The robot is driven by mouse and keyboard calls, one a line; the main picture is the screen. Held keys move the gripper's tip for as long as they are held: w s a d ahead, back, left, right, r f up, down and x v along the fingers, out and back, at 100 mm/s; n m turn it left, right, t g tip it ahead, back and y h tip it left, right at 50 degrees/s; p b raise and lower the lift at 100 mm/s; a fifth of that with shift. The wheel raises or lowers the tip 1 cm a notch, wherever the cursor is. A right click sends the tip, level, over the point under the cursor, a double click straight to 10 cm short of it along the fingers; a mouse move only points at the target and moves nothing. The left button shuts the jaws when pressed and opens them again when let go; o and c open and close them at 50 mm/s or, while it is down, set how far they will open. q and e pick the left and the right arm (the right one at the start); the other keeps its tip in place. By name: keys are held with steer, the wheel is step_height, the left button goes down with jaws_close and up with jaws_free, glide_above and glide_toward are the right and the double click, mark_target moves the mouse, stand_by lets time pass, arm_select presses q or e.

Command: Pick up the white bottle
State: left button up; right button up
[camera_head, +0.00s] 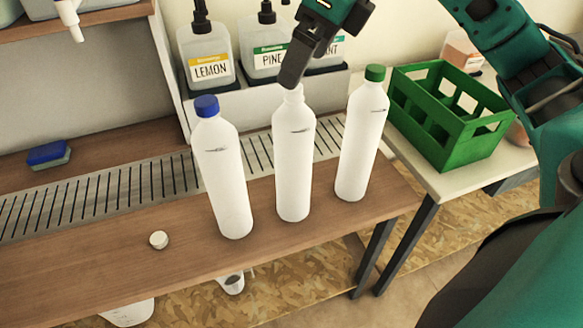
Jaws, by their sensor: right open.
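Three white bottles stand upright in a row on a wooden bench. The left bottle (226,180) has a blue cap (206,106). The middle bottle (293,165) has a bare white neck with no coloured cap. The right bottle (360,145) has a green cap (375,73). My right gripper (290,78) is above the middle bottle, with its dark fingers pointing down at the neck. The fingers overlap in this view, so the gap between them is hidden. The gripper is open, and I cannot tell whether it touches the neck. My left gripper is not in view.
A small white cap (158,240) lies on the bench (110,270) at left, in front of a slotted metal strip (90,195). A blue sponge (48,153) lies behind. Labelled pump bottles, including LEMON (208,50), stand at the back. A green crate (445,118) sits right.

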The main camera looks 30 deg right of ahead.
mark_target(290, 98)
steer(key=x, duration=0.7)
steer(key=shift+s+a+f+b, duration=0.1)
steer(key=shift+s+f+b, duration=0.2)
steer(key=shift+b, duration=0.1)
steer(key=shift+w+a+f, duration=0.1)
steer(key=shift+w+f, duration=0.1)
steer(key=shift+f, duration=0.25)
steer(key=c, duration=1.4)
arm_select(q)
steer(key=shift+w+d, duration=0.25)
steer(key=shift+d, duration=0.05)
arm_select(e)
steer(key=shift+r, duration=0.15)
